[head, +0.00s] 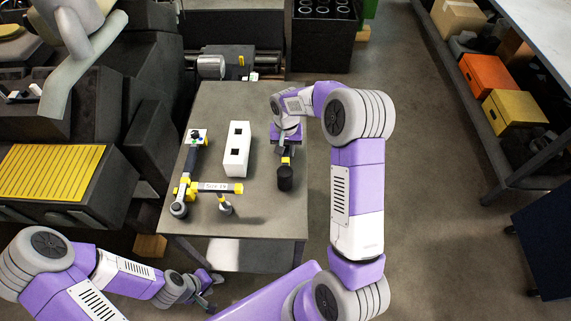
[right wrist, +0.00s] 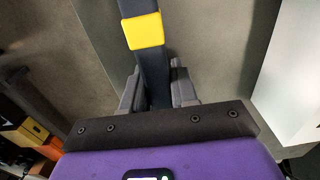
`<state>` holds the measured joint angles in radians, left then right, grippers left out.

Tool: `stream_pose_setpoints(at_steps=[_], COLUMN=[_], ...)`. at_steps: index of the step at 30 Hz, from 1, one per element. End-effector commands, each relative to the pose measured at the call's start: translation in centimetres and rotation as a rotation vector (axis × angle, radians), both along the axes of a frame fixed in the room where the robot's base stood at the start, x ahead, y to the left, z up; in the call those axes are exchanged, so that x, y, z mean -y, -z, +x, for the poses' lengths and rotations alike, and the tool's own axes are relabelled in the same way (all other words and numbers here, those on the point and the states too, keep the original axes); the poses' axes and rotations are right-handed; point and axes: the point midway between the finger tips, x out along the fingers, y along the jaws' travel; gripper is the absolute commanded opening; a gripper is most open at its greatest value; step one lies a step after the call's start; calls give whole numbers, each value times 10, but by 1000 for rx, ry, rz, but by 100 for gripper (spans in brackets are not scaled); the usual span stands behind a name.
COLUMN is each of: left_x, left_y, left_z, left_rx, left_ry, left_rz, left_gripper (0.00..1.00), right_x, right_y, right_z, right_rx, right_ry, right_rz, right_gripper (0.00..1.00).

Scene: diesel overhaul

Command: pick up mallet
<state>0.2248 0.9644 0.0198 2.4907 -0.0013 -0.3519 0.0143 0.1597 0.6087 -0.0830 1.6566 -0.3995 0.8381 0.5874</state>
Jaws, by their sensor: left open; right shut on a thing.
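The mallet has a black head (head: 285,178) and a dark handle with a yellow band (right wrist: 144,31). It is at the right side of the grey table (head: 225,105) in the head view. My right gripper (head: 286,148) is shut on the mallet's handle; in the right wrist view the handle passes between the two fingers (right wrist: 158,88). I cannot tell whether the mallet touches the tabletop or is just above it. My left gripper (head: 211,283) is open and empty, low in front of the table's near edge.
A white block with two dark square holes (head: 236,150) stands left of the mallet. A yellow and grey tool with a labelled bar (head: 215,187) lies at the table's left. Dark engine machinery (head: 150,150) borders the left side. The floor right of the table is clear.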

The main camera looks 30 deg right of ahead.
Motion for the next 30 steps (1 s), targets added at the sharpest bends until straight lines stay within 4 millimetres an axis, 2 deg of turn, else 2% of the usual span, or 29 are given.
stream_pose_setpoints(at_steps=[23,26,30], left_x=[0,0,0], left_y=[0,-1,-6], left_z=[0,0,0], left_rx=[0,0,0], left_ry=[0,0,0], left_rz=[0,0,0], left_gripper=[43,43,43], right_x=[0,0,0], right_y=[-1,-6,-29], right_z=[1,1,2], right_rx=[2,4,8], right_ry=[0,0,0], right_rz=[0,0,-1], right_gripper=[0,0,0])
